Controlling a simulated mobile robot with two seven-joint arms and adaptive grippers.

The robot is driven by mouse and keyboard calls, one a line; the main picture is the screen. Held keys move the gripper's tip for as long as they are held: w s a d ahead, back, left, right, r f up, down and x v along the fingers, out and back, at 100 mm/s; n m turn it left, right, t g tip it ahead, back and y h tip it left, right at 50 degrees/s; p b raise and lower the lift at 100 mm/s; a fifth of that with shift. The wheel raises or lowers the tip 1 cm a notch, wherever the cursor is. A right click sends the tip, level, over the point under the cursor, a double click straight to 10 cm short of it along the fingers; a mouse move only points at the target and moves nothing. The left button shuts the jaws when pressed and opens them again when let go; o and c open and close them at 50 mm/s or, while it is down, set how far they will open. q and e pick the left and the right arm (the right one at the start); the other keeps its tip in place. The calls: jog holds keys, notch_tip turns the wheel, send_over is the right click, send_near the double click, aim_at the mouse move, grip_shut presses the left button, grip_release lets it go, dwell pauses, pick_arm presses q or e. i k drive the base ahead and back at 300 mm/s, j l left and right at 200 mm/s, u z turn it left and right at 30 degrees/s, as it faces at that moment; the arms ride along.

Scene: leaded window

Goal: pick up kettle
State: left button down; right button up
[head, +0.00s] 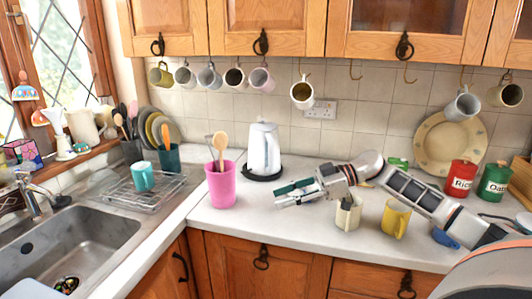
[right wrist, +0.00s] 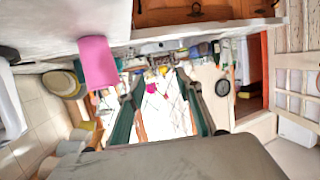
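The white kettle (head: 264,149) stands upright on its dark base on the counter, near the tiled back wall in the head view. My right gripper (head: 279,195) comes in from the right and points left, in front of the kettle and apart from it. Its two fingers are spread with nothing between them, as the right wrist view (right wrist: 162,105) also shows. A white shape at the left edge of the right wrist view may be the kettle, but I cannot tell. My left gripper is not in view.
A pink pot (head: 221,186) with wooden utensils stands left of my right gripper. A cream mug (head: 348,213) and a yellow mug (head: 396,218) stand by my right arm. Mugs hang above. The sink (head: 75,246) is at left. Counter between pot and kettle is clear.

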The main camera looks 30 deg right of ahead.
aim_at(264, 158)
jog(key=i+l, duration=0.8)
jog(key=l, duration=0.15)
